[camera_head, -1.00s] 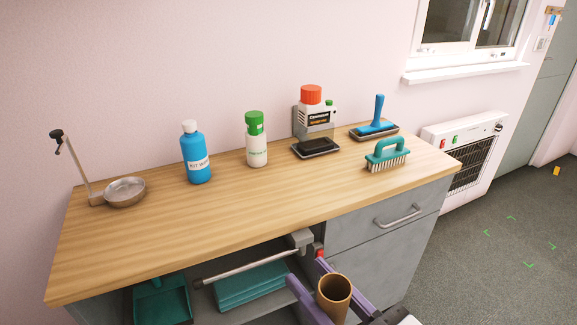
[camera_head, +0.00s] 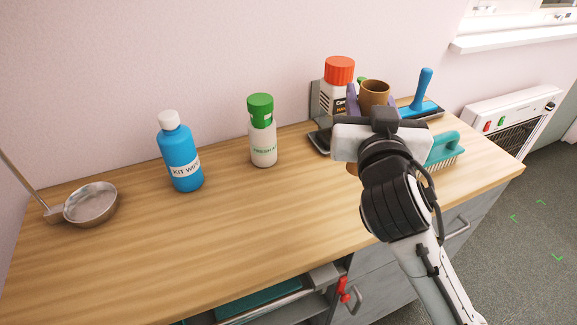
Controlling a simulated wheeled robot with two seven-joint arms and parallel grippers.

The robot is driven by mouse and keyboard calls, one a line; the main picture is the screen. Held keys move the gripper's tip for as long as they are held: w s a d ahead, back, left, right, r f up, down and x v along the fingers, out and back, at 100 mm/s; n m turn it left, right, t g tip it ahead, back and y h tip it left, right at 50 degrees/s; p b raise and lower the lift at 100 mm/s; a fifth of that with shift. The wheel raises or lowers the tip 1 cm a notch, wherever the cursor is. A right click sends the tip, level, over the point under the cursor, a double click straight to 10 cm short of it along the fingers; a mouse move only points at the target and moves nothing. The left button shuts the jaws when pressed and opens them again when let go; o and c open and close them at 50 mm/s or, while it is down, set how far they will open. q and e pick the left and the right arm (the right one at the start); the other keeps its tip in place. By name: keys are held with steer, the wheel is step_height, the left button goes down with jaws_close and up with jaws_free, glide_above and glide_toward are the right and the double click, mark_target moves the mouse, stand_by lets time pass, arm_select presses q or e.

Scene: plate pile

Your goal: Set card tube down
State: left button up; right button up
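The brown card tube (camera_head: 374,92) is upright between the purple fingers of my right gripper (camera_head: 374,104). Its open top shows above the gripper body, and most of the tube is hidden behind it. My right arm comes in from the lower right and reaches over the right part of the wooden worktop (camera_head: 250,230). The gripper appears shut on the tube. I cannot tell whether the tube's base touches the worktop. My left gripper is not in view.
An orange-capped container (camera_head: 338,72), a blue-handled tool (camera_head: 423,90) and a teal brush (camera_head: 443,147) stand close around the tube. A green-capped bottle (camera_head: 262,130), a blue bottle (camera_head: 179,155) and a metal pan (camera_head: 91,203) are further left. The front middle of the worktop is clear.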

step_height(320, 180, down, 9)
steer(key=shift+w+d+h+b, duration=0.3)
steer(key=shift+b, duration=0.15)
steer(key=shift+f, duration=0.1)
steer(key=o, duration=1)
steer(key=shift+o, duration=0.2)
